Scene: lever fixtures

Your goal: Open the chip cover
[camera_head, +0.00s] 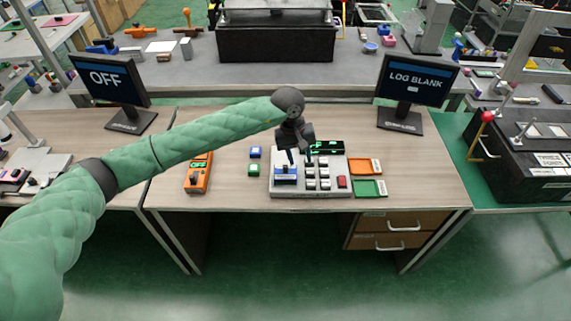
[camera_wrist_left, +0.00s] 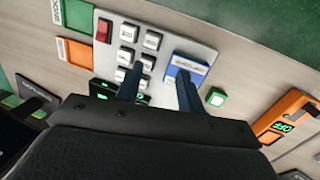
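A grey control panel (camera_head: 307,190) lies on the wooden desk; it also shows in the left wrist view (camera_wrist_left: 202,50). On its left part sits a blue block with a white label (camera_head: 285,174), which looks like the chip cover and appears closed. In the left wrist view the blue cover (camera_wrist_left: 188,66) is right of the white buttons (camera_wrist_left: 128,33). My left gripper (camera_head: 300,160) points down at the panel, open and empty. In the left wrist view its fingers (camera_wrist_left: 160,72) are apart: one overlaps the cover, the other is by the buttons. Contact cannot be told. My right gripper is out of view.
An orange device (camera_head: 197,174) and small blue and green cubes (camera_head: 254,160) lie left of the panel. Orange and green trays (camera_head: 368,187) and a red button (camera_head: 342,182) are at the right. Two monitors (camera_head: 415,80) stand behind. The desk's right side is clear.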

